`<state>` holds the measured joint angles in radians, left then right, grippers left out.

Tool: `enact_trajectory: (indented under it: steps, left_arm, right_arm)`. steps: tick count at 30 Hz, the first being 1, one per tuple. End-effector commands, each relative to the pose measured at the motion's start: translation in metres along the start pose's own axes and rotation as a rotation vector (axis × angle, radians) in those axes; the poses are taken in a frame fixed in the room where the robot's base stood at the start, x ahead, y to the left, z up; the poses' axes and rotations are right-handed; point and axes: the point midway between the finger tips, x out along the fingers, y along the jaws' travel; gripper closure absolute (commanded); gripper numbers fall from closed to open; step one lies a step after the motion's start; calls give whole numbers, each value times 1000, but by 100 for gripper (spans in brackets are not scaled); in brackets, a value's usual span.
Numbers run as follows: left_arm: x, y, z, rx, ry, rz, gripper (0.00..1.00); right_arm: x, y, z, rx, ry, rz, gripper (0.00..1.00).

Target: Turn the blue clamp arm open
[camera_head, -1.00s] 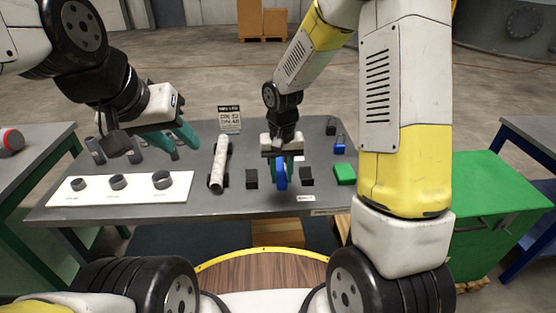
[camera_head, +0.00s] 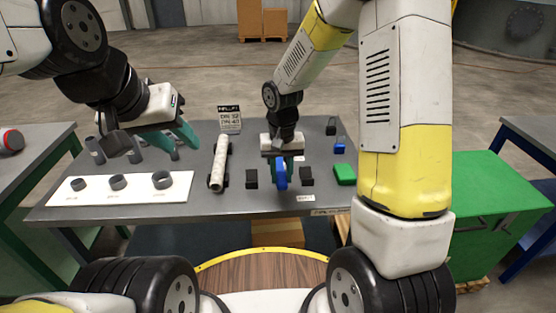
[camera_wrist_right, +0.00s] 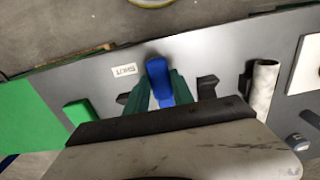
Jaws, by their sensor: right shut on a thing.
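The blue clamp arm (camera_head: 281,178) stands on the grey table between two black blocks (camera_head: 251,179) (camera_head: 307,176). In the right wrist view the clamp arm (camera_wrist_right: 158,80) is a rounded blue bar between my green fingers. My right gripper (camera_head: 279,164) comes down from above and is shut on the clamp arm, whose lower end sticks out below the fingers. Its fingertips also show in the right wrist view (camera_wrist_right: 162,88). My left gripper (camera_head: 172,136) is open and empty above the left part of the table, with its green fingers apart.
A white pipe (camera_head: 218,168) lies left of the clamp arm. A white board (camera_head: 122,187) with several grey rings is further left. A green block (camera_head: 345,174) and a small blue lock-like thing (camera_head: 339,146) are to the right. A white label (camera_wrist_right: 124,70) lies near the front edge.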

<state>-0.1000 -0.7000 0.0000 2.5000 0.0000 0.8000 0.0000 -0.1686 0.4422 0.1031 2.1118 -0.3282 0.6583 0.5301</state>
Motion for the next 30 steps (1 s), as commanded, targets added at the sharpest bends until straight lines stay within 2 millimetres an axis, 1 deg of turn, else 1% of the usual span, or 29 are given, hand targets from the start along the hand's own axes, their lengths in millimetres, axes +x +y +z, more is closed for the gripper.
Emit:
enact_trajectory:
  steps: [5, 10, 17, 24, 30]
  left_arm:
    - [0, 0, 0, 0, 0, 0, 64]
    - [0, 0, 0, 0, 0, 0, 64]
    - [0, 0, 0, 0, 0, 0, 64]
    - [0, 0, 0, 0, 0, 0, 64]
    - [0, 0, 0, 0, 0, 0, 64]
  right_arm:
    - [-2, 0, -1, 0, -9, 0, 100]
    - [-13, 0, -4, 2, -61, -1, 100]
    - [-39, 0, -13, 1, -210, -2, 100]
    - [-69, -1, -28, 0, -390, -3, 100]
    - [-87, -1, -40, -1, -512, -2, 100]
